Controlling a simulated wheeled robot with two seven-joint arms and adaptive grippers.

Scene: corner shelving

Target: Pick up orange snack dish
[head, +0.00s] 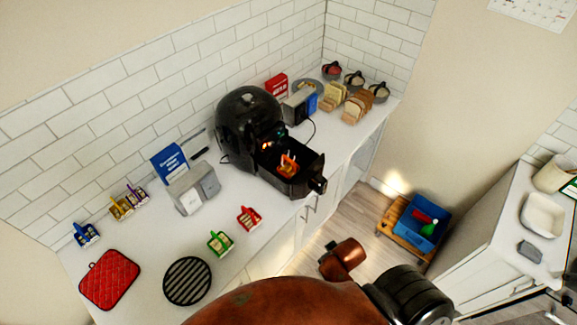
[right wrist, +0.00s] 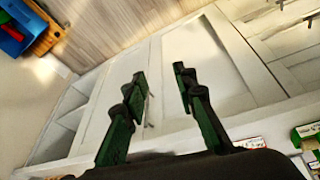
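The orange snack dish (head: 288,164) sits in the pulled-out drawer (head: 301,187) of a black air fryer (head: 250,122) on the white counter, in the head view. Its lower part is partly hidden by the drawer walls. My right gripper (right wrist: 159,82) is open and empty in the right wrist view, with white cabinet fronts behind its fingers. The orange dish does not show in that view. Right arm parts show at the bottom of the head view, but the fingers do not. My left gripper is not in view.
Red (head: 249,218) and green (head: 220,242) snack dishes stand near the counter's front edge. Yellow, purple and blue dishes stand at the back left. A toaster (head: 193,187), black trivet (head: 187,281) and red pot holder (head: 109,280) share the counter. A blue crate (head: 414,228) is on the floor.

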